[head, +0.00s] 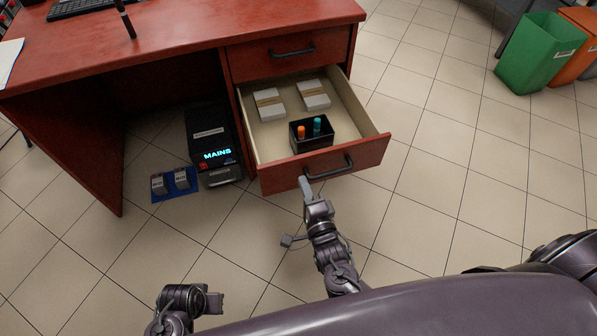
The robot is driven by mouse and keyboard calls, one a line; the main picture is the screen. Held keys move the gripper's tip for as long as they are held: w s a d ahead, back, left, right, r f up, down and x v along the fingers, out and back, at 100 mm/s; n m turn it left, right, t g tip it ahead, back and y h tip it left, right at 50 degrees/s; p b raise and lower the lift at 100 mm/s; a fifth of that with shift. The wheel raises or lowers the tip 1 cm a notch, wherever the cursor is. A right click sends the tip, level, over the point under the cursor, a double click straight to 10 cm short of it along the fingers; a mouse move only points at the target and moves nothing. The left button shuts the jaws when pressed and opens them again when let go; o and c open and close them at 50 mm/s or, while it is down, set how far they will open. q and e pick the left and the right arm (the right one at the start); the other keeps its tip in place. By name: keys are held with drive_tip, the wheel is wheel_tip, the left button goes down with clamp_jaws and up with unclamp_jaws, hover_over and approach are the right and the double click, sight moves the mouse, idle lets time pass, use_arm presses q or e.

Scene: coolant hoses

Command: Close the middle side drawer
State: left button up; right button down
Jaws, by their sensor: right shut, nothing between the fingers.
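The red desk's side drawer (345,158), just below the closed top drawer (285,58), stands pulled out, with its pale interior showing. A black bar handle (330,169) is on its front. Inside are two banded stacks of pale cards or paper and a black box (313,143) holding an orange and a teal item. My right gripper (306,184) is shut and empty, at the drawer front by the handle's left end. I cannot tell whether it touches. My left gripper (212,302) is low at the left, away from the desk; its fingers are unclear.
A black unit (208,132) with a lit "MAINS" display stands under the desk, left of the drawer. Two grey blocks sit on a blue mat (173,186) beside it. A green bin (535,55) and an orange bin stand far right. The tiled floor right of the drawer is clear.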

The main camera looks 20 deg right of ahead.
sight(296, 163)
use_arm(q)
drive_tip(key=shift+w+d+r, duration=0.15)
drive_tip(key=shift+r, duration=0.55)
use_arm(e)
drive_tip(key=shift+w+a, duration=0.1)
drive_tip(key=shift+w, duration=2.3)
use_arm(q)
drive_tip(key=shift+s, duration=0.2)
